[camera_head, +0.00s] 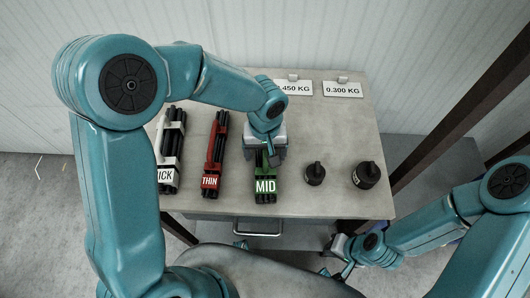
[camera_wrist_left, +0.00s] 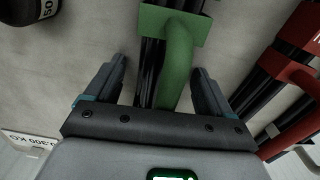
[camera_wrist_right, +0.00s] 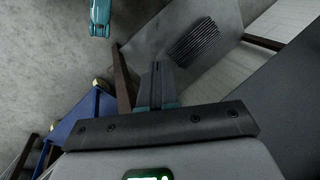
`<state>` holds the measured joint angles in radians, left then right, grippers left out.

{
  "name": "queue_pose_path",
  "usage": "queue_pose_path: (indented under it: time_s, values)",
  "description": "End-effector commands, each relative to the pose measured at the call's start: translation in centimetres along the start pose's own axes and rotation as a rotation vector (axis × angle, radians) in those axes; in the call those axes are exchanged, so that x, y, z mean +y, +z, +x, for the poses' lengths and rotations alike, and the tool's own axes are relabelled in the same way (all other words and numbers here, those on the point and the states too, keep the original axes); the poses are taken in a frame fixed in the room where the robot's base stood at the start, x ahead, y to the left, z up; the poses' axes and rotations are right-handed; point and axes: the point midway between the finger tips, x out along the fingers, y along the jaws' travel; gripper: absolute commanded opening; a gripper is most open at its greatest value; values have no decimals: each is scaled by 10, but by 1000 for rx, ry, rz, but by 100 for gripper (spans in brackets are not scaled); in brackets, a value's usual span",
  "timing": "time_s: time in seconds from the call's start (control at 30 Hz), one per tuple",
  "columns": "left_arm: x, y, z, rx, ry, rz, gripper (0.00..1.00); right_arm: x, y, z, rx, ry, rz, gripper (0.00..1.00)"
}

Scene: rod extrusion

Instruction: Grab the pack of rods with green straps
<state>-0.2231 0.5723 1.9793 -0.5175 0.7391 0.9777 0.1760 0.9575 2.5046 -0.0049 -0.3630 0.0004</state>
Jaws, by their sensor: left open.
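The pack of dark rods with green straps (camera_head: 265,187), labelled MID, lies on the grey table among the other packs. My left gripper (camera_head: 265,152) is over the back part of this pack. In the left wrist view the two fingers (camera_wrist_left: 158,88) are open, one on each side of the green handle (camera_wrist_left: 178,60) and the dark rods, with gaps on both sides. The far end of the pack is hidden by the gripper in the head view. My right gripper (camera_wrist_right: 158,85) is low at the table's front right, its fingers together with nothing between them.
A red-strapped pack labelled THIN (camera_head: 211,181) stands close left of the green one, with a white-strapped pack (camera_head: 169,150) beyond. Two black weights (camera_head: 315,174) (camera_head: 367,175) are to the right. Weight signs (camera_head: 342,89) stand at the back of the table (camera_head: 340,125).

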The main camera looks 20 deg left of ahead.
Motion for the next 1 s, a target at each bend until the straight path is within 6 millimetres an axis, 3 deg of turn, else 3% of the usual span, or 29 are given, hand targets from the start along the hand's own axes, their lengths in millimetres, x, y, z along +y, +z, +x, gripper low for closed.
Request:
queue_pose_path:
  time_s: [0.1, 0.33, 0.73, 0.87, 1.0]
  values:
    - [0, 0, 0, 0, 0, 0, 83, 0, 0, 0, 0, 0, 0, 0]
    - [0, 0, -1, 0, 0, 0, 8, 0, 0, 0, 0, 0, 0, 0]
    - [0, -1, -12, 5, 2, 1, 7, -1, 0, -2, 0, 0, 0, 0]
    - [0, -1, -32, 6, 4, -1, 7, -1, 0, -4, 0, 0, 0, 0]
    - [1, -2, -70, 9, 5, 0, 7, -3, 0, -8, 0, 0, 0, 0]
